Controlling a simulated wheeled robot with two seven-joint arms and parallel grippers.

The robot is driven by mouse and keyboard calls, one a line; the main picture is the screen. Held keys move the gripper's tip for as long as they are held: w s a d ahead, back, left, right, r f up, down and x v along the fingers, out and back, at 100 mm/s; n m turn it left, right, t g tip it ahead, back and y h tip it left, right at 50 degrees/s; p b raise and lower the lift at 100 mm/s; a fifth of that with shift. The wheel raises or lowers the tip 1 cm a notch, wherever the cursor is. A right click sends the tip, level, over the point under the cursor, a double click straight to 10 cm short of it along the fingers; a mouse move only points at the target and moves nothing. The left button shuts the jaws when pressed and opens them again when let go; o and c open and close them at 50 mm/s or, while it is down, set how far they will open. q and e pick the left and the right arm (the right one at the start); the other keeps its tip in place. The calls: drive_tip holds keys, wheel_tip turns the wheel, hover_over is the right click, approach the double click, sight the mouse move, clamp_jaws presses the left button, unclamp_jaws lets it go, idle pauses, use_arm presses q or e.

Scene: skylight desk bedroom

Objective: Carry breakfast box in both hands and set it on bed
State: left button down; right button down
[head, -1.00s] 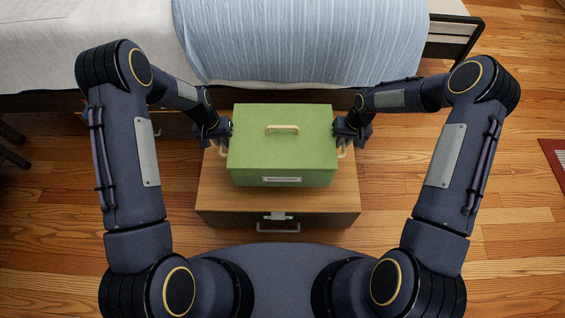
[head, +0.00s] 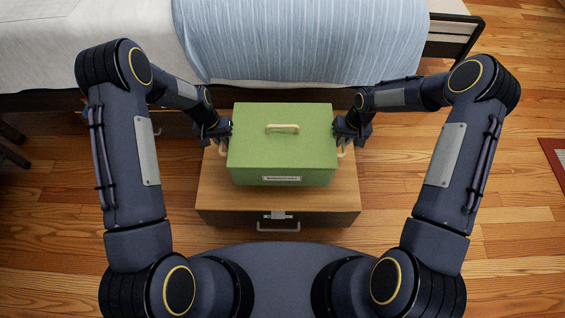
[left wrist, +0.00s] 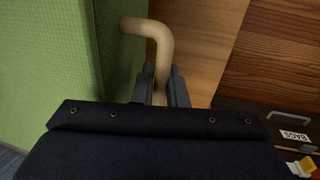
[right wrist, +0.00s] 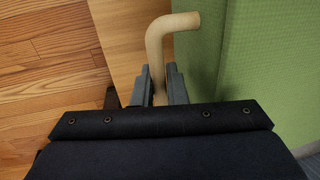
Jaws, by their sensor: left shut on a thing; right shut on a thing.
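The green breakfast box (head: 282,150) has a beige handle on its lid and a small label on its front. It is level, above or on a wooden chest; I cannot tell whether it touches the chest top. My left gripper (head: 224,138) is shut on the beige side handle at its left, seen closely in the left wrist view (left wrist: 160,88). My right gripper (head: 341,138) is shut on the right side handle, seen in the right wrist view (right wrist: 159,88). The bed (head: 110,45) with a striped blue cover (head: 300,40) lies just beyond the box.
The wooden chest (head: 345,190) with a front handle stands under the box, between my base and the bed. Wooden floor (head: 510,200) is open on the right. A red rug edge (head: 556,160) shows at far right. A drawer labelled BAGS (left wrist: 293,136) shows under the bed.

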use_arm(q)
drive_tip(key=shift+r, duration=0.15)
use_arm(e)
drive_tip(key=shift+r, duration=0.15)
